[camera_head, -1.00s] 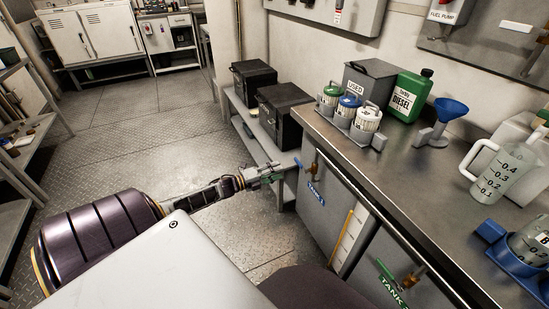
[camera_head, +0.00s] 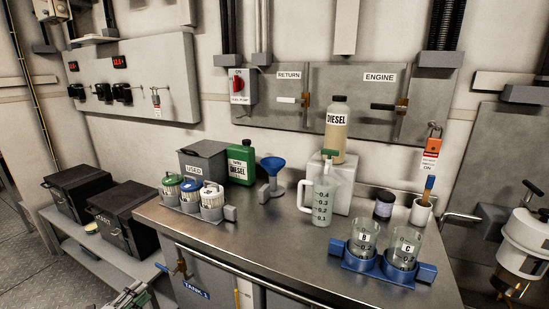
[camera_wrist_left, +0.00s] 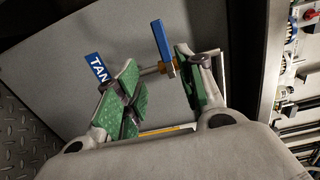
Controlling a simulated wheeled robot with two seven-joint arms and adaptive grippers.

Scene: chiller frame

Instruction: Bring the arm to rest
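My left gripper (camera_head: 128,298) shows at the bottom left of the head view, partly cut off by the lower edge. In the left wrist view its green-padded fingers (camera_wrist_left: 158,95) stand apart, with nothing held between them. The blue-handled brass valve (camera_head: 181,264) is on the cabinet front near a blue TANK 1 label (camera_head: 196,288). In the left wrist view the valve's blue handle (camera_wrist_left: 163,42) appears beyond the fingertips; I cannot tell whether they touch it. My right gripper is in neither current view.
The steel worktop (camera_head: 270,248) carries a rack of jars (camera_head: 192,204), a blue funnel (camera_head: 272,168), a measuring jug (camera_head: 322,200) and a blue beaker holder (camera_head: 390,268). Black cases (camera_head: 125,212) stand on a low shelf at left. A wall panel (camera_head: 340,100) is behind.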

